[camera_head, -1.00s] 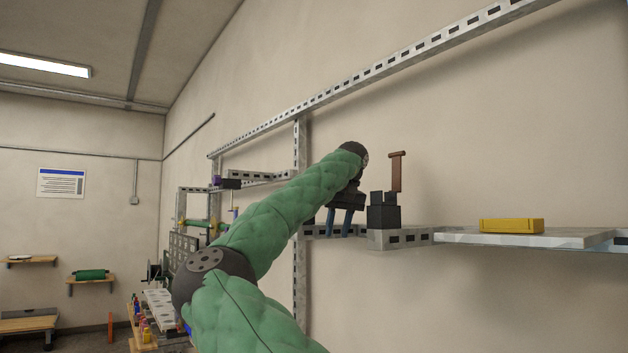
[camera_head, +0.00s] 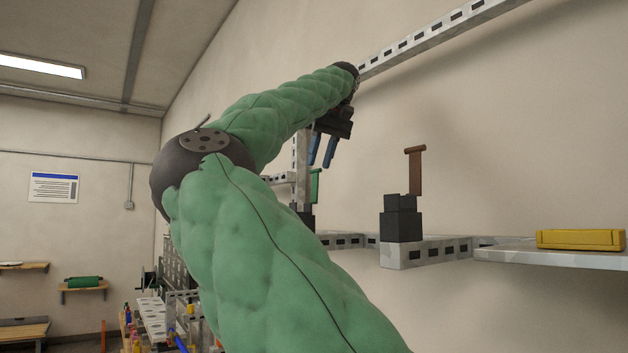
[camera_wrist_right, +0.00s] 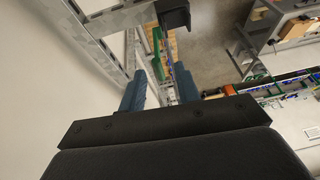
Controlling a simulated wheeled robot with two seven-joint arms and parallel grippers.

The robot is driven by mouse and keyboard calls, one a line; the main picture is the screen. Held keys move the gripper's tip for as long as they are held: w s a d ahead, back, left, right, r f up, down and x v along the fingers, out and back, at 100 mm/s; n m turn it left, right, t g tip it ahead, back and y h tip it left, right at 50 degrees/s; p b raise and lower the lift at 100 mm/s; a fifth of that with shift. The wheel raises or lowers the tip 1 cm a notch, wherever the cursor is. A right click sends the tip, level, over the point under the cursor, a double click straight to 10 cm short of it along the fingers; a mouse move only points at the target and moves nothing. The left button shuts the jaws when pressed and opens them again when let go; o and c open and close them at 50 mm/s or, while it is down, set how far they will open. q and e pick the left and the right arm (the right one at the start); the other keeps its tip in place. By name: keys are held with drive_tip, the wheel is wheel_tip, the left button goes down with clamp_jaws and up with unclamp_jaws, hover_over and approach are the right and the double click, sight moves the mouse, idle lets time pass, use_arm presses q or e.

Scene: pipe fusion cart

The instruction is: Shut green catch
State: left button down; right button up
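The green catch (camera_head: 316,186) stands upright on a dark block on the metal wall rail, partly hidden behind my right arm. My right gripper (camera_head: 321,160) is just above it in the head view, with its two blue fingers apart and nothing between them. In the right wrist view the open fingers (camera_wrist_right: 160,85) point toward a green piece (camera_wrist_right: 157,66), which seems to be the catch and shows beyond the fingertips. I cannot tell the exact gap. My left gripper is not in view.
A similar brown catch (camera_head: 415,170) stands upright on a black block (camera_head: 401,222) to the right. A yellow box (camera_head: 580,240) lies on a shelf (camera_head: 540,256) further right. A slotted rail (camera_head: 440,40) runs along the wall above. Lower left is a cluttered cart.

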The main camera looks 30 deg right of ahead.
sight(314, 179)
drive_tip(key=shift+a+f, duration=0.25)
drive_tip(key=shift+f, duration=0.1)
drive_tip(key=w+f, duration=0.1)
drive_tip(key=w+f+p, duration=0.1)
drive_tip(key=w+f, duration=0.1)
drive_tip(key=f, duration=0.1)
drive_tip(key=shift+d+f+p, duration=0.1)
drive_tip(key=shift+d+p, duration=0.25)
drive_tip(key=shift+p, duration=0.05)
drive_tip(key=shift+a+f, duration=0.1)
drive_tip(key=shift+f, duration=0.1)
drive_tip(key=shift+s+a+f, duration=0.2)
drive_tip(key=shift+s+a, duration=0.1)
drive_tip(key=shift+s, duration=0.05)
drive_tip(key=shift+w+d+f, duration=0.2)
drive_tip(key=shift+w+f, duration=0.05)
drive_tip(key=shift+w, duration=0.1)
drive_tip(key=shift+s+r, duration=0.1)
drive_tip(key=shift+s, duration=0.05)
drive_tip(key=c, duration=0.7)
drive_tip(key=shift+a, duration=0.15)
clamp_jaws()
